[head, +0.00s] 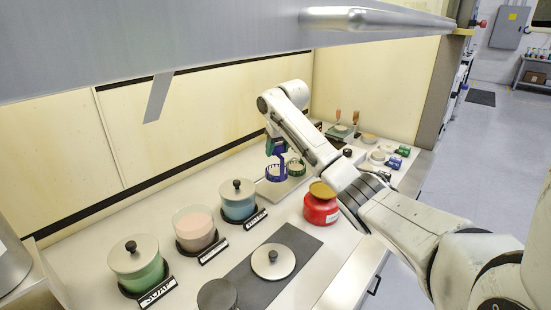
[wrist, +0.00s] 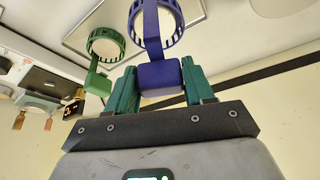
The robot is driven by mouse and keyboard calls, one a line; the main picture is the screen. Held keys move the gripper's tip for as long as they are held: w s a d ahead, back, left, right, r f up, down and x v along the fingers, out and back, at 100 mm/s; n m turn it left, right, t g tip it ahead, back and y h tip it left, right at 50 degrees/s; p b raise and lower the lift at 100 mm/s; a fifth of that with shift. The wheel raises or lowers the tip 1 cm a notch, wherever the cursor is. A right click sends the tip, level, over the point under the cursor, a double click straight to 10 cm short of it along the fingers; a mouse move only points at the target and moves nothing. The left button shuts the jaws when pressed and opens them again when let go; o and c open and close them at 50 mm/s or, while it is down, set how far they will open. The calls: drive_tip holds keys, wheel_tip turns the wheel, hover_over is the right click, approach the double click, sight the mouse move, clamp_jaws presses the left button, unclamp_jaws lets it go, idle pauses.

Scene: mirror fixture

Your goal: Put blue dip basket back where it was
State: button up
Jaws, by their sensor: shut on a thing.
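The blue dip basket (head: 276,173) hangs below my gripper (head: 275,148) at the back of the bench. In the wrist view the green fingers of my gripper (wrist: 159,80) are shut on the block at the top of the blue basket's handle (wrist: 152,42). The basket's slotted ring points away from the gripper. A green dip basket (head: 297,168) is beside it, apart from my fingers; it also shows in the wrist view (wrist: 104,44). A pale tray (head: 279,190) lies below the baskets. I cannot tell whether the blue basket touches it.
A red jar (head: 321,209) stands close under my arm. A loose lid (head: 273,261) lies on the dark mat (head: 296,241). A shelf edge (head: 380,20) overhangs.

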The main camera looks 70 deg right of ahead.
sight(277, 154)
drive_tip(key=shift+w+d+f, duration=0.35)
drive_tip(key=shift+w+f, duration=0.2)
drive_tip(key=shift+f, duration=1.8)
drive_tip(key=shift+f, duration=0.15)
drive_tip(key=o, duration=1.3)
drive_tip(key=shift+r, duration=0.5)
drive_tip(key=v, duration=1.1)
drive_tip(key=shift+s+a+r, duration=0.1)
drive_tip(key=shift+s, duration=0.05)
